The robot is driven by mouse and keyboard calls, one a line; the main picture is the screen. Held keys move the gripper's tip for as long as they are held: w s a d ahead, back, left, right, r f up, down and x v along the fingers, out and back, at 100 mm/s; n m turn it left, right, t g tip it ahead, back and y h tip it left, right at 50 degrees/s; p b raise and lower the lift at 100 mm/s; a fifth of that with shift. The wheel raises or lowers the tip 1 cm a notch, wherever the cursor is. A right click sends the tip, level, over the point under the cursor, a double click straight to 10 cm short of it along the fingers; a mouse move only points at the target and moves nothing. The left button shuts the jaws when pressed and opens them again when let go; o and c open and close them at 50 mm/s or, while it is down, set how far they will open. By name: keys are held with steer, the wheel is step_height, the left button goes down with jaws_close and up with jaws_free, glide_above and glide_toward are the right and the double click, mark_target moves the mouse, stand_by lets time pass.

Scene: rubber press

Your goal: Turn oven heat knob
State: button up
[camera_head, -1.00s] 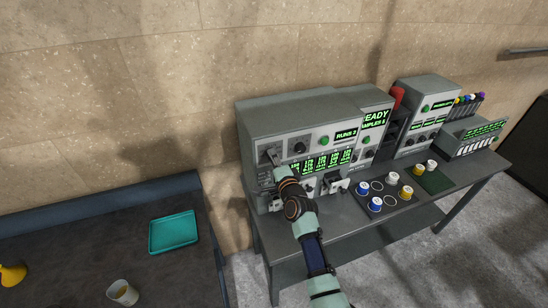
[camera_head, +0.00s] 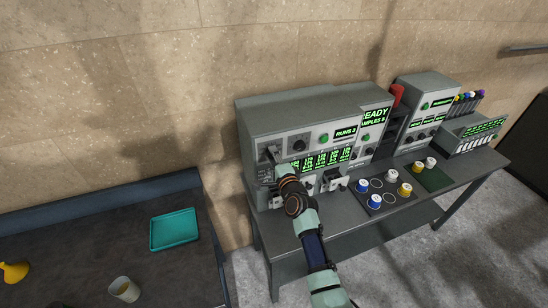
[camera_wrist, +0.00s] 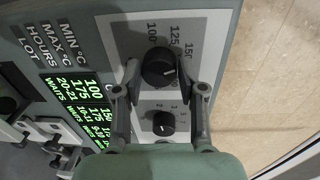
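The oven heat knob (camera_wrist: 160,73) is a large round black dial with a white pointer line. It sits on a light scale panel with 100, 125 and 150 printed around it. My gripper (camera_wrist: 156,68) has one finger on each side of the knob in the wrist view. The fingers are apart, with a narrow gap visible on the left side; whether the right finger touches the knob I cannot tell. In the head view my gripper (camera_head: 272,157) is at the left front of the grey oven (camera_head: 300,114) and hides this knob.
A smaller black knob (camera_wrist: 164,123) sits just below in the wrist view, near my fingers. Green displays (camera_wrist: 80,98) are on the left. In the head view, blue, white and yellow cups (camera_head: 375,201) stand on the bench. A teal tray (camera_head: 174,230) lies on the left table.

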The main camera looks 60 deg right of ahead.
steer(key=o, duration=0.3)
steer(key=v, duration=1.2)
steer(key=shift+a, duration=0.1)
